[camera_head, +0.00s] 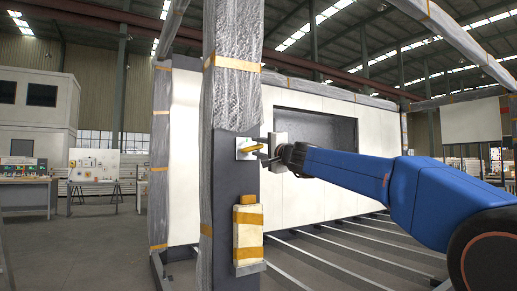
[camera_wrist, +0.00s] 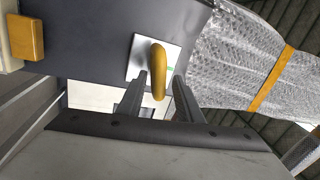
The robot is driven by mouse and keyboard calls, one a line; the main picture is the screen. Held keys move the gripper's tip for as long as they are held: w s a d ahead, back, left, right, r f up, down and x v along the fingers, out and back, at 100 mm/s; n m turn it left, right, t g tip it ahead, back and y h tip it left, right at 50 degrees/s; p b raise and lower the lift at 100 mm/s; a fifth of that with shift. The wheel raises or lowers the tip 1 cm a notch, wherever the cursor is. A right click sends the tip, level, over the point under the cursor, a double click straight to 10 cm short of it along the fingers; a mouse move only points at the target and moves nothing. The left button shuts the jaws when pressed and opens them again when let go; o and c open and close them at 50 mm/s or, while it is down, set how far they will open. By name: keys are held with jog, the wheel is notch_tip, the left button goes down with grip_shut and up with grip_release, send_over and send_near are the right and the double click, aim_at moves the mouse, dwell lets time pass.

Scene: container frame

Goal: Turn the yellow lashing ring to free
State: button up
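The yellow lashing ring (camera_wrist: 158,70) sits on a pale square plate (camera_wrist: 142,46) fixed to the dark post. In the head view the ring (camera_head: 247,150) shows small, on the post's face beside my gripper's tips. My gripper (camera_wrist: 160,85) reaches toward it from the right in the head view (camera_head: 266,152). In the wrist view its two dark fingers stand apart with the ring between them in the picture. I cannot tell whether either finger touches the ring.
Bubble wrap with orange tape (camera_head: 233,75) covers the upper post. A cream padded block with orange straps (camera_head: 248,235) is on the post below the plate. White panels (camera_head: 300,195) stand behind, and metal floor beams (camera_head: 320,258) run across the lower right.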

jog(key=v, duration=1.7)
jog(key=shift+d, duration=0.2)
jog(key=shift+s+f, duration=0.1)
jog(key=shift+s, duration=0.05)
jog(key=shift+c, duration=0.4)
